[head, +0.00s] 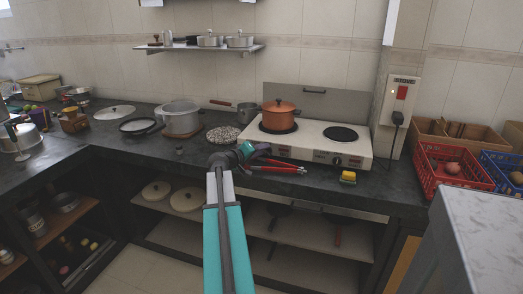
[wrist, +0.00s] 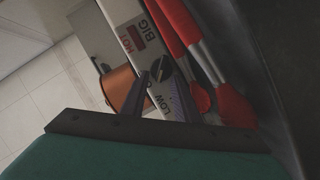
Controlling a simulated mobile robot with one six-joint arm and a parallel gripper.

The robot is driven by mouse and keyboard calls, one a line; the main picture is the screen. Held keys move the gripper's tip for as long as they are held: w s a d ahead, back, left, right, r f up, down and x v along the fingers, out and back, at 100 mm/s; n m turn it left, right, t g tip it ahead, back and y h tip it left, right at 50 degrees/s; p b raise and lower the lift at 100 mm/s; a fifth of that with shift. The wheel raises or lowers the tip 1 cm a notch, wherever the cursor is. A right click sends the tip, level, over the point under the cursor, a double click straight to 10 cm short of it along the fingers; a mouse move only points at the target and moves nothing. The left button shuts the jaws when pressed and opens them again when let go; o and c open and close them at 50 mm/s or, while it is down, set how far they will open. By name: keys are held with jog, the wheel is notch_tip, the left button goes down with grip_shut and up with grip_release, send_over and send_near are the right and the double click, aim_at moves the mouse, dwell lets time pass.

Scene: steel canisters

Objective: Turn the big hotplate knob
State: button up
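The white two-plate hotplate (head: 312,150) stands on the dark counter. A dark round knob with a pale mark shows beside the words BIG and HOT in the wrist view (wrist: 159,68). In the head view a knob (head: 338,161) sits on the right part of the front panel; another part of the panel is behind my gripper. My gripper (head: 262,150) is at the panel's left front. In the wrist view its dark fingers (wrist: 148,88) point toward the BIG knob; contact and the gap between them are unclear.
Red-handled utensils (head: 276,169) lie on the counter just in front of the hotplate, close beside the knob in the wrist view (wrist: 200,60). An orange pot (head: 281,117) stands on the left plate; the right plate (head: 341,133) is bare.

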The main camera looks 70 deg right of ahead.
jog(key=v, duration=1.3)
jog(key=shift+a, duration=0.4)
jog(key=shift+w+r, duration=0.1)
